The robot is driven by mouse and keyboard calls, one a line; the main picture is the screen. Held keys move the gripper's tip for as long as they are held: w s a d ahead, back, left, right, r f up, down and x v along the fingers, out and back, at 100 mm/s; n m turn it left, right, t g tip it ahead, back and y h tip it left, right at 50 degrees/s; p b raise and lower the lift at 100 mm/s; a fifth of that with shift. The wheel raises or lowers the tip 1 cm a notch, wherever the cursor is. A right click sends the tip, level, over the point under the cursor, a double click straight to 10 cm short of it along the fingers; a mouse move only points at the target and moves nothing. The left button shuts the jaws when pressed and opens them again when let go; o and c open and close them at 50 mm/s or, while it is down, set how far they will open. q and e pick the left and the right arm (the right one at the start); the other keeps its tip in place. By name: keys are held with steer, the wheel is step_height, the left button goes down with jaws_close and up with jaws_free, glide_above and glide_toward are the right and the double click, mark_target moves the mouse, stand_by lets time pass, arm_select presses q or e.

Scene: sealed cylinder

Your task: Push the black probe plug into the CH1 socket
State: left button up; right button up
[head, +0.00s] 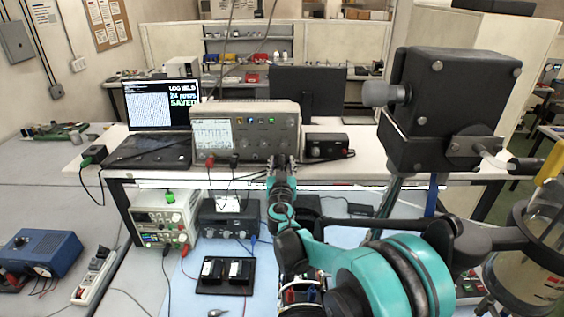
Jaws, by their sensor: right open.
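The oscilloscope (262,112) stands on the raised white shelf, its lit screen facing me. A black plug (233,160) and a red plug (210,160) sit at the lower front of the oscilloscope, with leads hanging down. I cannot tell how deep either plug sits, and the CH1 label is too small to read. My right gripper (283,162) is at the lower right of the oscilloscope's front, right of the black plug and apart from it. It is open; its fingertips are small, and I see nothing held between them. My left gripper is out of view.
A laptop (162,105) stands left of the oscilloscope, and a dark monitor (306,95) and small black box (326,145) to its right. Below the shelf are a power supply (160,217) and a black tray (226,276). Loose leads hang below the shelf.

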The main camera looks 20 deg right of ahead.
mark_target(282, 165)
stand_by(0.5)
jaws_close()
steer(key=shift+s, duration=0.15)
steer(key=shift+b+v, duration=0.3)
steer(key=shift+v, duration=2.6)
